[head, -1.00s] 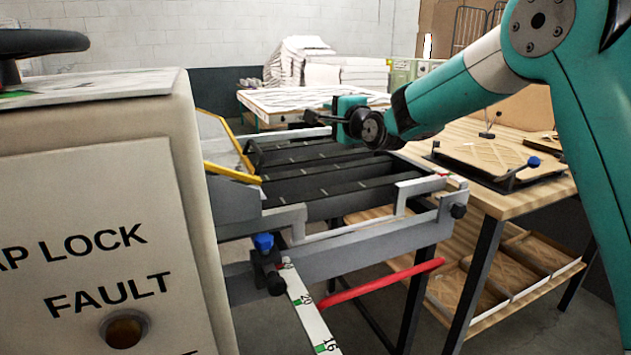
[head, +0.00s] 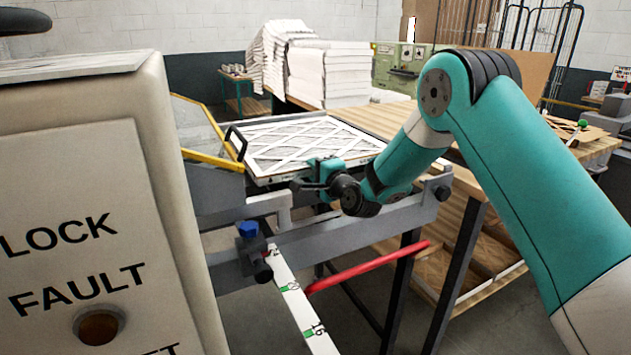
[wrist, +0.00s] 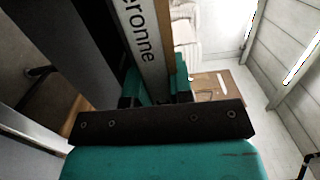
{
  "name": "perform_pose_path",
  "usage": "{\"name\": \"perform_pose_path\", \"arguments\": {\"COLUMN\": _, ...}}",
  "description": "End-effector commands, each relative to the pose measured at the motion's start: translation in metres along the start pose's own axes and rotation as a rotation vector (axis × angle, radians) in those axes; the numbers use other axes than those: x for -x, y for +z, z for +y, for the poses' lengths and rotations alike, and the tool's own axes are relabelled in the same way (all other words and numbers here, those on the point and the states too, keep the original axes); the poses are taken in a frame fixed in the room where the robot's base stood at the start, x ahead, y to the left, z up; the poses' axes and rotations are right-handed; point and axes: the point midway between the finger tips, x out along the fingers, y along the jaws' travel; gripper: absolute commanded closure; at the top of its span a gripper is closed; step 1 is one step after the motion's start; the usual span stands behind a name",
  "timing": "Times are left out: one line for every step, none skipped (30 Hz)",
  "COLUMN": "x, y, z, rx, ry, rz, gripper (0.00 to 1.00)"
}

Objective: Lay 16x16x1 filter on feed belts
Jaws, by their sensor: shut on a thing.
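The filter (head: 300,140) is a flat white square with a lattice face, seen in the head view. It lies about level over the feed belts' frame (head: 345,228) and hides the belts. Whether it rests on them or is held just above, I cannot tell. My gripper (head: 318,178) is at the filter's near edge. In the wrist view my gripper (wrist: 157,96) is shut on the filter's edge (wrist: 143,40), a white side with dark lettering between the two fingers.
The grey FAULT panel (head: 90,220) stands close at the left. A yellow-edged guard (head: 212,160) and a black handle (head: 236,142) are beside the filter. A wooden bench (head: 380,118) is behind and to the right. A red bar (head: 368,268) sticks out below the frame.

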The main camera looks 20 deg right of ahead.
Motion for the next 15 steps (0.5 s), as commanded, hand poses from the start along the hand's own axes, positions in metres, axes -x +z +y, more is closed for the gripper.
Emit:
{"name": "perform_pose_path", "arguments": {"x": 0.0, "y": -0.001, "z": 0.007, "rx": 0.0, "ry": 0.003, "rz": 0.001, "gripper": 1.0}}
{"name": "perform_pose_path", "arguments": {"x": 0.0, "y": -0.001, "z": 0.011, "rx": -0.001, "ry": 0.004, "rz": 0.001, "gripper": 1.0}}
{"name": "perform_pose_path", "arguments": {"x": 0.0, "y": -0.001, "z": 0.018, "rx": -0.002, "ry": 0.005, "rz": 0.001, "gripper": 1.0}}
{"name": "perform_pose_path", "arguments": {"x": 0.0, "y": -0.001, "z": 0.023, "rx": -0.001, "ry": 0.004, "rz": 0.001, "gripper": 1.0}}
{"name": "perform_pose_path", "arguments": {"x": 0.0, "y": -0.001, "z": 0.027, "rx": -0.001, "ry": 0.003, "rz": 0.001, "gripper": 1.0}}
{"name": "perform_pose_path", "arguments": {"x": 0.0, "y": -0.001, "z": 0.032, "rx": -0.002, "ry": 0.003, "rz": 0.001, "gripper": 1.0}}
{"name": "perform_pose_path", "arguments": {"x": 0.0, "y": -0.001, "z": 0.033, "rx": -0.001, "ry": 0.002, "rz": 0.001, "gripper": 1.0}}
{"name": "perform_pose_path", "arguments": {"x": 0.0, "y": 0.0, "z": 0.034, "rx": 0.0, "ry": 0.001, "rz": 0.001, "gripper": 1.0}}
{"name": "perform_pose_path", "arguments": {"x": 0.0, "y": 0.0, "z": 0.034, "rx": 0.001, "ry": 0.0, "rz": 0.001, "gripper": 1.0}}
{"name": "perform_pose_path", "arguments": {"x": 0.0, "y": 0.0, "z": 0.034, "rx": 0.001, "ry": -0.001, "rz": 0.001, "gripper": 1.0}}
{"name": "perform_pose_path", "arguments": {"x": 0.0, "y": 0.0, "z": 0.033, "rx": 0.001, "ry": -0.001, "rz": 0.001, "gripper": 1.0}}
{"name": "perform_pose_path", "arguments": {"x": 0.0, "y": 0.0, "z": 0.033, "rx": 0.001, "ry": 0.0, "rz": 0.001, "gripper": 1.0}}
{"name": "perform_pose_path", "arguments": {"x": 0.0, "y": 0.0, "z": 0.033, "rx": 0.001, "ry": 0.0, "rz": 0.001, "gripper": 1.0}}
{"name": "perform_pose_path", "arguments": {"x": 0.0, "y": 0.0, "z": 0.034, "rx": 0.001, "ry": 0.0, "rz": 0.001, "gripper": 1.0}}
{"name": "perform_pose_path", "arguments": {"x": 0.0, "y": 0.0, "z": 0.035, "rx": 0.001, "ry": 0.0, "rz": 0.001, "gripper": 1.0}}
